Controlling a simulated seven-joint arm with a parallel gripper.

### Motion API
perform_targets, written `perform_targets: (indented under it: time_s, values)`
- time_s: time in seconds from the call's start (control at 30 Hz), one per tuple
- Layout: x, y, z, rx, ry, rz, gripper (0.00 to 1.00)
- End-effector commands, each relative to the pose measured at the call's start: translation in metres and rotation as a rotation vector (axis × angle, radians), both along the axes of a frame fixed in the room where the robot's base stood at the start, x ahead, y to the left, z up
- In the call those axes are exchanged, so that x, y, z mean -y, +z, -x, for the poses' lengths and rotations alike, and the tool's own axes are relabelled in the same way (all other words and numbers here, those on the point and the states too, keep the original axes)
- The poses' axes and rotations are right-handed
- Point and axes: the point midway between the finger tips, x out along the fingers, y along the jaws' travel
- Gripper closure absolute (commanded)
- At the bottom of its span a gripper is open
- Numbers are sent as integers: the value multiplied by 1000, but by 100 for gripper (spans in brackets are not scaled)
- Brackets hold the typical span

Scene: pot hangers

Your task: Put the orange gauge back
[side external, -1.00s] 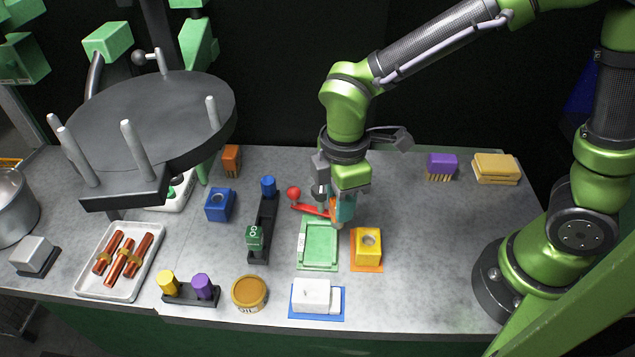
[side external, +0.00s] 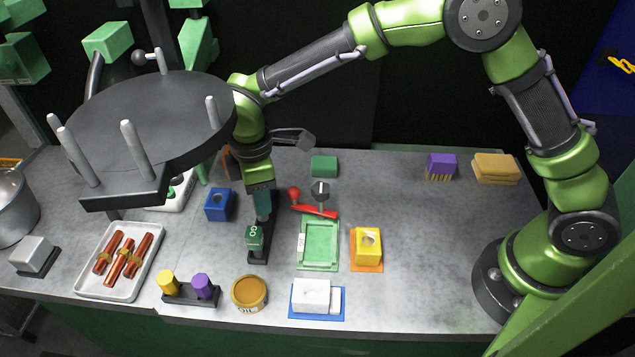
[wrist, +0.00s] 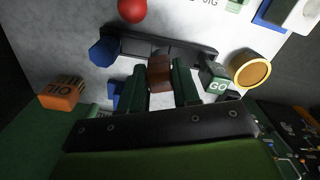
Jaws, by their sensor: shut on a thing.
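My gripper (side external: 263,212) is shut on the orange gauge (wrist: 160,72), which shows brownish-orange between the two green fingers in the wrist view. In the side view the gauge is hidden by the gripper. The gripper is over the middle of a black rack (side external: 259,256); the rack also shows in the wrist view (wrist: 175,47). The green gauge marked GO (side external: 254,237) stands at the rack's near end. The blue gauge (wrist: 103,52) stands at its far end and is hidden in the side view. I cannot tell whether the orange gauge touches the rack.
A blue block with a hole (side external: 219,204) stands left of the rack. A green fixture (side external: 319,243) with a red clamp lever (side external: 318,211) is to the right, beside a yellow block (side external: 367,246). An oil tin (side external: 249,292) is in front. A round dark stand (side external: 150,115) rises at left.

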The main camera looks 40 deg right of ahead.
Motion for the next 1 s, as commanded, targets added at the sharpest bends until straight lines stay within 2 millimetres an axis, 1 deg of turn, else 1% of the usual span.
perform_targets:
  time_s: [0.03, 0.1, 0.37, 0.73, 0.77, 0.9, 0.93, 1.0]
  values:
    - [0, -8, 0, -2, 1, 0, 100]
    - [0, -12, 0, -1, 0, 0, 100]
    - [0, -13, 0, 0, -1, -1, 100]
    - [0, -24, 0, 0, -1, -1, 100]
    - [0, -24, 0, 0, -1, -1, 67]
    - [0, -23, 0, 0, -1, -1, 46]
    - [0, -23, 0, 0, -1, -1, 43]
    - [0, -23, 0, 0, 0, -1, 43]
